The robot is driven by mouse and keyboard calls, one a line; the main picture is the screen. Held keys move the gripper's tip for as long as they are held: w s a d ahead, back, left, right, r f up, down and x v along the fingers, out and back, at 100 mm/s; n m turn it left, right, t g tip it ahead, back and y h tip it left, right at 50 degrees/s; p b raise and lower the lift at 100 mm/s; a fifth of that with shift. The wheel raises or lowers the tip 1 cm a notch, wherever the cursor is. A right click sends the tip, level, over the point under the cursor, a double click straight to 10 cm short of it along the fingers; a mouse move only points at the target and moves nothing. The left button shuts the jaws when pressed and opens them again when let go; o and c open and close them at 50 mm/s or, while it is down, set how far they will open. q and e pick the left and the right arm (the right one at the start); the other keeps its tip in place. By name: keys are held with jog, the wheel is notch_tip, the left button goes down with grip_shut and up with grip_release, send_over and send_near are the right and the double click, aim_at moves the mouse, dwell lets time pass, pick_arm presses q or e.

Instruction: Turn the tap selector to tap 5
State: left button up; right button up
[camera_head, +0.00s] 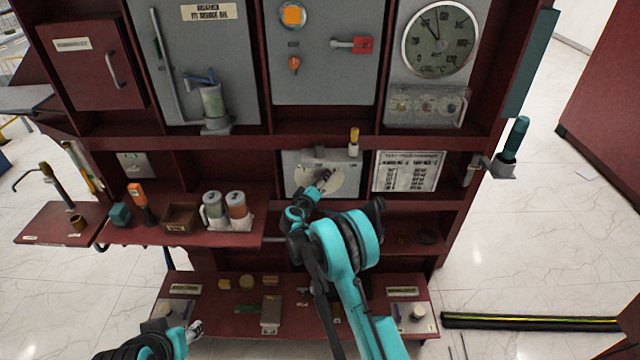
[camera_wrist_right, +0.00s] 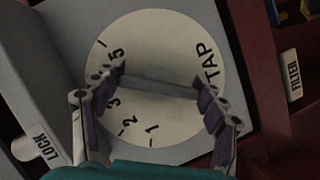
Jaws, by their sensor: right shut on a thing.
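The tap selector is a round cream dial (camera_wrist_right: 165,35) on a grey box, marked TAP and with numbers; 1, 2, 3 and 5 are readable in the right wrist view. A grey bar handle (camera_wrist_right: 158,87) crosses its middle, its left end near the space between 3 and 5, where a finger hides the marks. My right gripper (camera_wrist_right: 160,90) is shut on this handle, one finger at each end. In the head view the dial (camera_head: 345,180) is partly covered by my right gripper (camera_head: 324,178). My left gripper (camera_head: 194,328) is low at the left, its fingers too small to judge.
A white LOCK knob (camera_wrist_right: 40,145) sits beside the dial box, and a FILTER label (camera_wrist_right: 292,76) is at the right. A yellow-topped part (camera_head: 354,138) stands above the dial. A shelf with two jars (camera_head: 225,208) lies left; a printed sheet (camera_head: 408,171) is right.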

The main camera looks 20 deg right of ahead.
jog(key=shift+a+m+y, duration=0.1)
jog(key=shift+m+y, duration=1)
jog(key=shift+m, duration=0.6)
jog(key=o, duration=1.2)
jog(key=shift+c, duration=0.2)
jog(key=v, duration=1.2)
jog(key=shift+r, duration=0.1)
